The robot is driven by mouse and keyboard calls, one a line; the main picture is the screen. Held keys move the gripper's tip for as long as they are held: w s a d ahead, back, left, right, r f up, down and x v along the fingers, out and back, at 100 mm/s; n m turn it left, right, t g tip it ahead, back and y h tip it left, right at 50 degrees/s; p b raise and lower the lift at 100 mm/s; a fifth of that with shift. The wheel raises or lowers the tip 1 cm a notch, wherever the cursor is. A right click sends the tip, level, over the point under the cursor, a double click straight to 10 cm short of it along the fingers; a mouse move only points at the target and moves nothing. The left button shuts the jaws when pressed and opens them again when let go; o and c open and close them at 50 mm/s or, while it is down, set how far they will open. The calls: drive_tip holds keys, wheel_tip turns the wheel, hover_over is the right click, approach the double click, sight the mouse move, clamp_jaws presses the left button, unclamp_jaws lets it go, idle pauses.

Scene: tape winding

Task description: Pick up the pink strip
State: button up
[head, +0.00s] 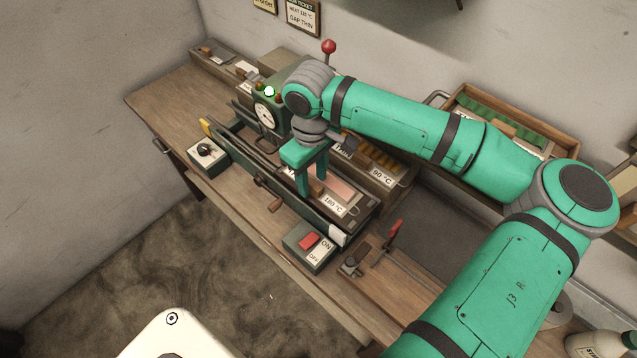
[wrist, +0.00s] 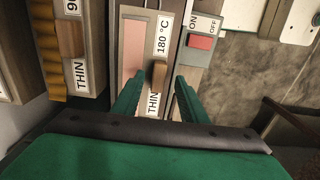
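The pink strip (head: 342,187) lies flat in a long dark holder with a 180 °C label. It also shows in the wrist view (wrist: 133,45), left of the 180 °C and THIN labels. A small wooden block (wrist: 159,74) stands between those labels. My gripper (head: 312,182) points down over the holder, its fingers apart with the block between them in the picture. In the wrist view my gripper (wrist: 157,88) is open and seems to hold nothing. Its left finger overlaps the strip's near end. I cannot tell whether the fingers touch anything.
A red ON/OFF switch box (head: 309,243) stands in front of the holder's right end. A knob box (head: 207,151) stands at left. A gauge unit (head: 266,115) is behind. A 90 °C holder (head: 382,174) with orange-brown strips lies behind the 180 °C one. The workbench (head: 160,100) is clear at left.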

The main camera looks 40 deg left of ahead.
drive_tip(key=shift+w+d+f, duration=0.1)
drive_tip(key=shift+w+f, duration=0.05)
drive_tip(key=shift+f, duration=0.55)
drive_tip(key=shift+w, duration=0.1)
drive_tip(key=shift+c, duration=0.9)
clamp_jaws()
drive_tip(key=shift+s, duration=0.2)
drive_tip(key=shift+r, duration=0.15)
